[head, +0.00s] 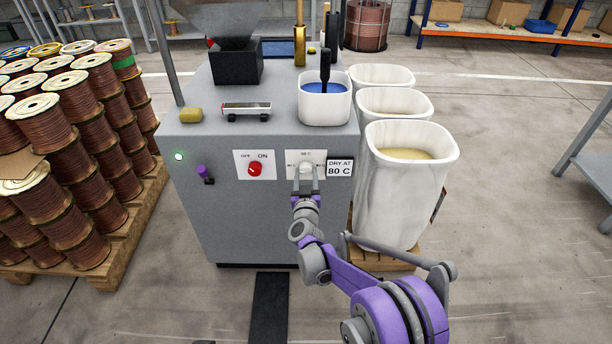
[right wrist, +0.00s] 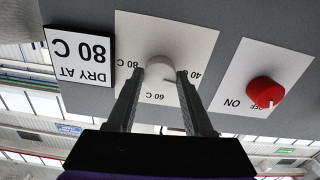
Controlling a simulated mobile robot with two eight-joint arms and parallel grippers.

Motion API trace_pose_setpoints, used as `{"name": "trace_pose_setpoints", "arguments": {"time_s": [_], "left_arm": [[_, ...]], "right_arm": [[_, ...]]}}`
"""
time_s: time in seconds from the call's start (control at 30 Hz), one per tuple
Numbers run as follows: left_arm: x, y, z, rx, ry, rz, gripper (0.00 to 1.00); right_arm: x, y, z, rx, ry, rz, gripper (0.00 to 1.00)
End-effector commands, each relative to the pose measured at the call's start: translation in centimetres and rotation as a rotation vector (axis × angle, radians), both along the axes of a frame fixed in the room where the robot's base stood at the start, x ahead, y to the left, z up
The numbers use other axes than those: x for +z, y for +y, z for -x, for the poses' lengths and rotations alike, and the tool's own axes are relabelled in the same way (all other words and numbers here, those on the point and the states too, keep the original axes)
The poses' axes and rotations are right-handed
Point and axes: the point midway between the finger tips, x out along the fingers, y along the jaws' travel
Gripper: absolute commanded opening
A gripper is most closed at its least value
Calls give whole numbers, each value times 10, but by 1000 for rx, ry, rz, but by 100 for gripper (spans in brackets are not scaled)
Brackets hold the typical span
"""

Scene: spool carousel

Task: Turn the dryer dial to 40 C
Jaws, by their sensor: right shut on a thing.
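The dryer dial (head: 306,167) is a pale round knob on a white plate on the front of the grey dryer cabinet (head: 230,220). In the right wrist view, which is upside down, the dial (right wrist: 160,66) has 80 C, 60 C and 40 C marked around it on the plate. My right gripper (head: 306,178) reaches the dial from the front and is shut on it; its two fingers (right wrist: 160,80) lie on either side of the knob. The setting that the dial points at cannot be made out. My left gripper is not in view.
A red OFF/ON switch (head: 255,169) is left of the dial, and a DRY AT 80 C sign (head: 340,168) is right of it. White bins (head: 400,190) stand to the right of the cabinet. Pallets of copper-coloured spools (head: 70,190) stand to the left.

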Motion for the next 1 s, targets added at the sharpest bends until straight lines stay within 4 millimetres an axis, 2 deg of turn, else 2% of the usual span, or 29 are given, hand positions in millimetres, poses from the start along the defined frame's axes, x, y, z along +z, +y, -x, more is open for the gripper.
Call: {"name": "trace_pose_setpoints", "arguments": {"time_s": [0.3, 0.8, 0.83, 1.0], "left_arm": [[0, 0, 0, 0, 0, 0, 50], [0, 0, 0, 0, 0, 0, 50], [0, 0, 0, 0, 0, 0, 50], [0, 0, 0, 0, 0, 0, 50]], "right_arm": [[0, 0, 0, 1, 1, 108, 0], [0, 0, 0, 1, 0, 127, 0], [0, 0, 0, 1, 0, 127, 53], [0, 0, 0, 0, 0, 126, 82]]}}
